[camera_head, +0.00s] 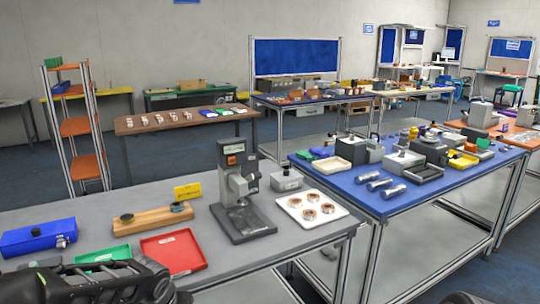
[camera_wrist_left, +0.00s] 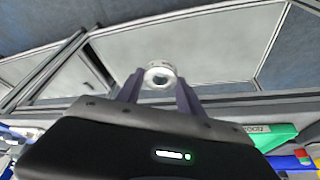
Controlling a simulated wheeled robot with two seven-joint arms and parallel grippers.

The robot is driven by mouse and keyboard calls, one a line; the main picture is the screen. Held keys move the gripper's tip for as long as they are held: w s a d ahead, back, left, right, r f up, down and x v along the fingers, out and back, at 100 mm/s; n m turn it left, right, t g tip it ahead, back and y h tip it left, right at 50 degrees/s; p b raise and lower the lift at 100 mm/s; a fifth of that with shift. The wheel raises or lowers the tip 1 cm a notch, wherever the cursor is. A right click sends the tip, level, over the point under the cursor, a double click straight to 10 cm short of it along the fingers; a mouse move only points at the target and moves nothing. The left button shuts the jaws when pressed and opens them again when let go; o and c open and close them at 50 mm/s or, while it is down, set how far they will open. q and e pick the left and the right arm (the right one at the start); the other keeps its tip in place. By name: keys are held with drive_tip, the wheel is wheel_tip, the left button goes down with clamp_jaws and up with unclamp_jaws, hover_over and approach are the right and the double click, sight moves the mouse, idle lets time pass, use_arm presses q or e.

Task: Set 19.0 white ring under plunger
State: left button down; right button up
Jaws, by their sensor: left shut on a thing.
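My left gripper (camera_wrist_left: 160,90) is shut on a small white ring (camera_wrist_left: 160,68) with a dark centre, held between the fingertips in the left wrist view. In the head view my left arm comes in at the lower left, in front of the grey table, and I cannot make out the ring there. The press with the plunger (camera_head: 239,188) stands upright on the grey table, right of and behind my arm, apart from the gripper. Its dark base plate (camera_head: 243,222) looks empty. My right gripper is not in view.
A white tray (camera_head: 325,221) with several copper-and-white rings is right of the press. A red tray (camera_head: 173,252), a green tray (camera_head: 102,254), a wooden holder (camera_head: 153,219) and a blue box (camera_head: 38,237) are left. A yellow sign (camera_head: 187,192) and a grey box (camera_head: 286,180) stand behind.

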use_arm(q)
drive_tip(key=d, duration=0.1)
drive_tip(key=s+d+f, duration=0.1)
drive_tip(key=shift+s+d+f+m, duration=0.25)
drive_tip(key=shift+d+m, duration=0.05)
drive_tip(key=shift+d, duration=0.1)
drive_tip(key=s+f, duration=0.3)
drive_tip(key=f, duration=1)
drive_tip(key=shift+s+f, duration=0.35)
drive_tip(key=shift+f, duration=0.05)
